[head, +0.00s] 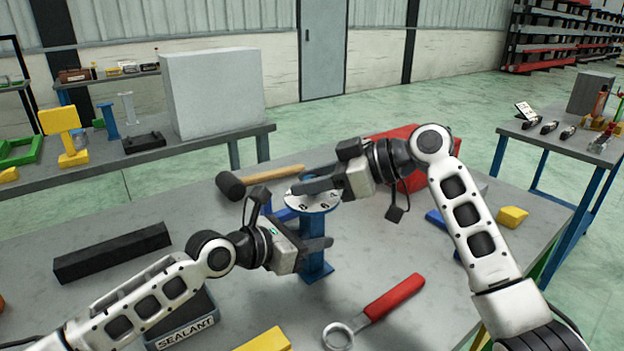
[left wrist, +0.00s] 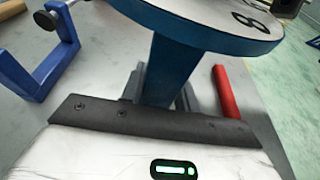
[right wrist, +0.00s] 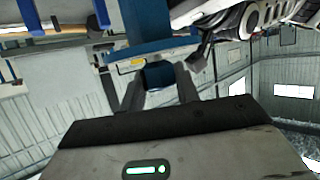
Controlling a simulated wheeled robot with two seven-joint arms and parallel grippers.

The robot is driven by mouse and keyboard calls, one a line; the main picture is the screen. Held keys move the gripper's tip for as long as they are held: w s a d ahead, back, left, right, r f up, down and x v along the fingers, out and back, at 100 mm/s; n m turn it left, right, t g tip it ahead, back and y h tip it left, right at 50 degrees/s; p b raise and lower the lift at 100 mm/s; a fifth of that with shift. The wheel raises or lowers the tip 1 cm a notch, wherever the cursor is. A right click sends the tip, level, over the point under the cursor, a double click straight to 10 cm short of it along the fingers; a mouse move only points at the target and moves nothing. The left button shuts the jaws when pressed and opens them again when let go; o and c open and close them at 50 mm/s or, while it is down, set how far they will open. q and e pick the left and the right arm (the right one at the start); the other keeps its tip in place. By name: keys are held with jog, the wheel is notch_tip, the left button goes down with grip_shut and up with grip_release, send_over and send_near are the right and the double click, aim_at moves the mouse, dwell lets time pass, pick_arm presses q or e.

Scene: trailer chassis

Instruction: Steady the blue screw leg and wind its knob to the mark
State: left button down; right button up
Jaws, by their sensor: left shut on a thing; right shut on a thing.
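The blue screw leg (head: 316,232) stands upright on the table, with a square foot (head: 318,272) and a round numbered dial (head: 297,203) at the top. My left gripper (head: 315,245) is shut on its post below the dial; the post (left wrist: 170,72) shows between the fingers in the left wrist view. My right gripper (head: 305,187) comes in from the right above the dial, shut on the knob. The right wrist view shows the blue knob (right wrist: 160,76) between the fingers. The fingers hide most of the knob and part of the dial, so the mark cannot be made out.
A mallet (head: 262,179) lies behind the leg and a red-handled ring tool (head: 380,305) in front. A black bar (head: 112,253) and a sealant box (head: 188,330) are at the left. A red case (head: 408,180) and a yellow block (head: 512,217) are at the right.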

jog(key=shift+f+m+t+h, duration=0.1)
jog(key=shift+m+t+h, duration=1.1)
jog(key=shift+m+t, duration=1.25)
jog(key=shift+d, duration=0.1)
jog(key=o, duration=1)
jog(key=shift+c, duration=0.2)
jog(key=v, duration=1.2)
jog(key=shift+s, duration=0.2)
